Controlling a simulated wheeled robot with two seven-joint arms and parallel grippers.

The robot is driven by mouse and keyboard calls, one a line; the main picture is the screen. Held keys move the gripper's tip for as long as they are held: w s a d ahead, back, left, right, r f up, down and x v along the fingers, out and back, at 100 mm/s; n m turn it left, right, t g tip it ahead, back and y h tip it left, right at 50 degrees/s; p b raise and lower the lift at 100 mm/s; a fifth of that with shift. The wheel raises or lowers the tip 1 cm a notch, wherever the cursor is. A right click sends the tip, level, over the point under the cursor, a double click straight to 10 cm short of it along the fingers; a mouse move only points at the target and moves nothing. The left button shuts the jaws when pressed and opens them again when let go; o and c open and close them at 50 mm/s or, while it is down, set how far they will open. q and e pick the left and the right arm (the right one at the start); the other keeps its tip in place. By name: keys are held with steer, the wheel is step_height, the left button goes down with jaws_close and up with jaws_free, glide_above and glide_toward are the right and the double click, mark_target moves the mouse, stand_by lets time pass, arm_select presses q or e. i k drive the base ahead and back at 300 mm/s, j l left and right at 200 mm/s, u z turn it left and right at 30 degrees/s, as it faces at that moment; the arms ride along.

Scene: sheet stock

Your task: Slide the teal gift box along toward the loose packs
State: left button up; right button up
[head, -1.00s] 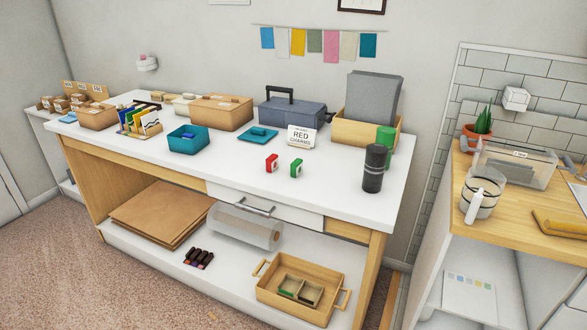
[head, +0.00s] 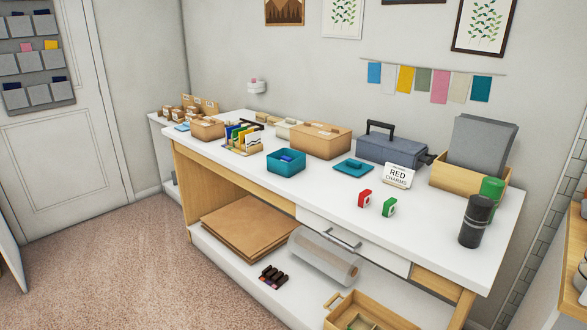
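The teal gift box (head: 286,165) stands open on the white tabletop, left of the middle, with a small blue item inside. A flat teal lid (head: 353,169) with a raised knob lies to its right, apart from it. A red pack (head: 365,198) and a green pack (head: 389,207) stand loose near the front edge, right of the box. A sign reading "RED CHARMS" (head: 398,176) stands behind them. Neither of my grippers is in view.
A holder of coloured cards (head: 243,138) stands left of the box, and a cardboard box (head: 320,141) behind it. A grey toolbox (head: 391,150) is at the back, a dark cylinder (head: 476,221) at the right. Tabletop (head: 325,190) between box and packs is clear.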

mark_target(274, 165)
steer(key=i+l+z, duration=0.1)
steer(key=i, duration=0.5)
steer(key=i+l+z, duration=0.1)
steer(key=i, duration=0.5)
steer(key=l, duration=0.1)
